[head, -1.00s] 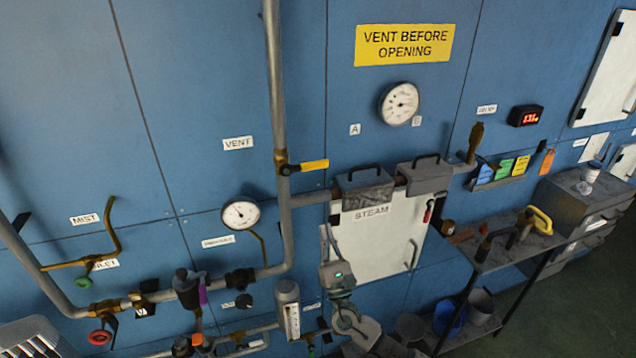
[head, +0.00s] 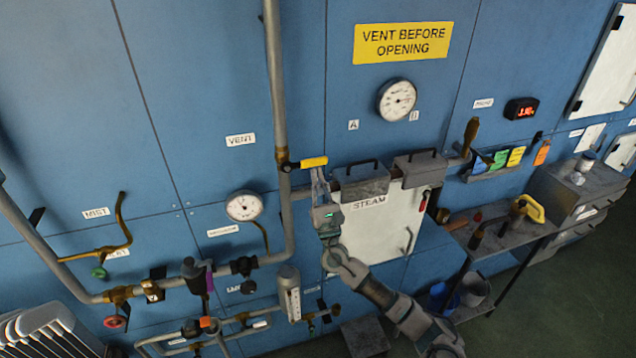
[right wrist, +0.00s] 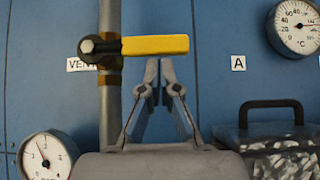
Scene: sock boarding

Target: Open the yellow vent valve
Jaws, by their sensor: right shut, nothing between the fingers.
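The yellow vent valve lever (head: 314,162) points horizontally to the right from its pivot on the vertical grey pipe (head: 275,90). In the right wrist view the yellow lever (right wrist: 155,45) lies across the top of the fingers, with its dark pivot bolt at the left. My right gripper (head: 318,174) is shut and empty, with its fingertips just below the lever's middle. In the right wrist view the fingertips (right wrist: 159,64) come up close under the lever; I cannot tell whether they touch it. My left gripper is not in view.
The VENT label (head: 240,140) is left of the pipe. Grey boxes with black handles (head: 362,186) stand close to the right of my gripper. A pressure gauge (head: 244,206) is lower left. A shelf (head: 497,243) with tools stands at the right.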

